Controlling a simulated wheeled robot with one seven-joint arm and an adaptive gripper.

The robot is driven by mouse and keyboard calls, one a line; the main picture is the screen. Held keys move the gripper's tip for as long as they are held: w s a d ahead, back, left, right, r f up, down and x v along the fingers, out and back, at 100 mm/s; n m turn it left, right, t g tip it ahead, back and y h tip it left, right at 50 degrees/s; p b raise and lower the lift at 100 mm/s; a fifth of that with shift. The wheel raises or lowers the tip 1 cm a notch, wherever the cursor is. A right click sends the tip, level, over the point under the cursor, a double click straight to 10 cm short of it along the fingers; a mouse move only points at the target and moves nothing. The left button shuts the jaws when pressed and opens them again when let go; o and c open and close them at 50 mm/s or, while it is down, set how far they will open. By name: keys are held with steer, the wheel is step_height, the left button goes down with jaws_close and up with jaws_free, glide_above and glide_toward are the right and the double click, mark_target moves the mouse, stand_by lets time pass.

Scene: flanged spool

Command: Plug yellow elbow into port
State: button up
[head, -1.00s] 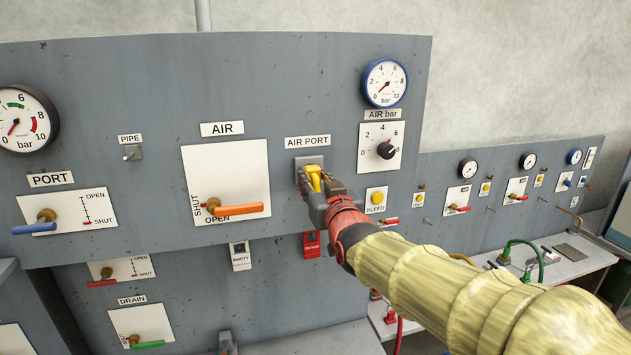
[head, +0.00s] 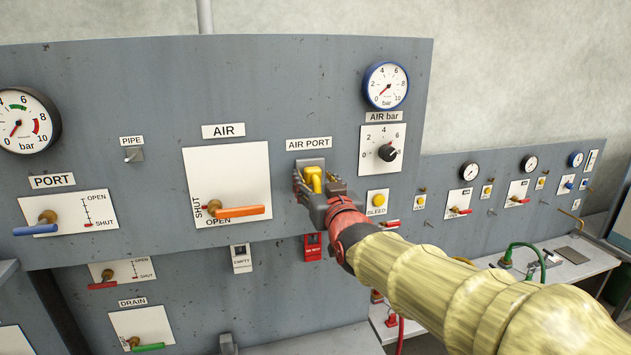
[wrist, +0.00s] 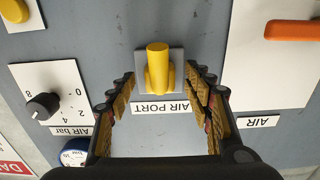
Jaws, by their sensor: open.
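The yellow elbow (head: 314,178) sits at the grey port block (head: 310,162) under the AIR PORT label (head: 309,143) on the panel. In the wrist view the elbow (wrist: 158,70) stands against the port's grey plate (wrist: 176,56); how deep it sits in the port cannot be told. My gripper (head: 322,190) is open around the elbow, one finger on each side. In the wrist view the fingers of my gripper (wrist: 160,82) show clear gaps to the elbow on both sides.
The AIR valve's orange handle (head: 240,211) is left of the port. The AIR bar knob (head: 387,152) and yellow BLEED button (head: 377,198) are close on the right. A gauge (head: 386,84) is above. Red and white tags (head: 313,246) hang below.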

steer(key=shift+s, duration=0.1)
steer(key=v, duration=1.1)
steer(key=shift+s, duration=0.35)
steer(key=shift+d, duration=0.15)
steer(key=s+d+f+g+h+b, duration=0.1)
steer(key=s+f+g, duration=0.2)
steer(key=f, duration=0.5)
steer(key=s+f+g, duration=0.3)
steer(key=f, duration=0.6)
steer(key=s+d+f+m+g+h+b, duration=0.1)
steer(key=s+d+f+g+b, duration=0.1)
steer(key=s+d+f+b, duration=0.3)
steer(key=s+d+f+m+g+h+b, duration=0.1)
steer(key=s+d+f+b, duration=0.4)
steer(key=f, duration=0.8)
steer(key=s+d+f+m+g+h+b, duration=0.1)
steer(key=s+d+f+g+h+b, duration=0.1)
steer(key=s+d+f+b, duration=0.3)
steer(key=shift+s+d+f+g+b, duration=0.25)
steer(key=shift+s+f+g+b, duration=0.15)
steer(key=shift+s+f+b, duration=2.45)
